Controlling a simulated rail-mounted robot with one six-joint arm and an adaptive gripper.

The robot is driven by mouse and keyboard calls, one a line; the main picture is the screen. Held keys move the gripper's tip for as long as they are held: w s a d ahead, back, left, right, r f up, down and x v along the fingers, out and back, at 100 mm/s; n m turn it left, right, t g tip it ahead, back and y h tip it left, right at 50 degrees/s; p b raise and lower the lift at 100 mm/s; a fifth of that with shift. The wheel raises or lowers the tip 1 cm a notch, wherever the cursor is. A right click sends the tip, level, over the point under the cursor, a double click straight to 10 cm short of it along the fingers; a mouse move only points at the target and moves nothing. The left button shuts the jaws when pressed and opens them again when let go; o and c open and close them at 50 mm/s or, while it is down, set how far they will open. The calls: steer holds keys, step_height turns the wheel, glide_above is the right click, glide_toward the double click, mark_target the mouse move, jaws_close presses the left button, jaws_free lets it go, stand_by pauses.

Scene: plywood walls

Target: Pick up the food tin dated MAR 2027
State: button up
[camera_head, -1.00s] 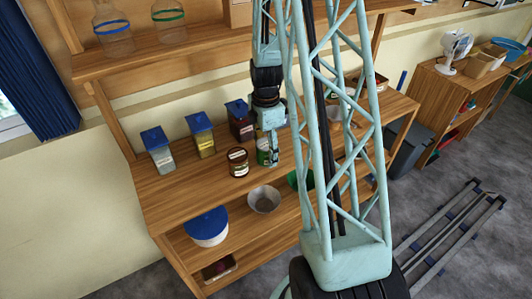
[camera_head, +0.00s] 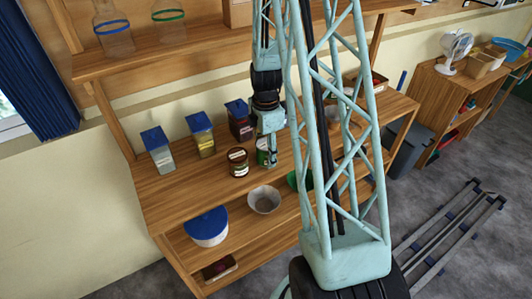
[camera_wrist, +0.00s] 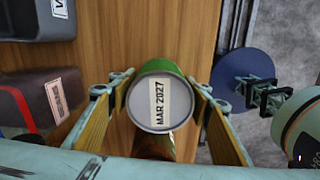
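The food tin (camera_wrist: 158,112) is centred in the wrist view, seen from above. Its grey lid carries a pale label reading MAR 2027, and its visible upper side is green. My gripper (camera_wrist: 155,115) is open, with one finger on each side of the tin and a visible gap on the left; contact on the right is hard to judge. In the head view the green tin (camera_head: 263,157) stands on the wooden worktop under my gripper (camera_head: 269,143), which partly hides it.
Blue-lidded canisters (camera_head: 200,135) stand in a row behind. A metal bowl (camera_head: 264,200) and a blue-lidded bowl (camera_head: 208,227) sit in front, lower down. The worktop (camera_head: 180,190) is clear at the front left.

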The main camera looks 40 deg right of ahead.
mark_target(266, 144)
steer(key=c, duration=0.7)
steer(key=shift+r, duration=0.2)
steer(key=shift+r, duration=1.55)
steer(key=s+a, duration=0.2)
steer(key=s, duration=0.2)
steer(key=s+a+r, duration=0.1)
steer(key=s+a, duration=0.1)
steer(key=s, duration=0.3)
steer(key=s+a+b, duration=0.1)
steer(key=s+a, duration=0.2)
steer(key=s, duration=0.2)
steer(key=shift+s+r, duration=0.15)
steer(key=shift+r, duration=0.1)
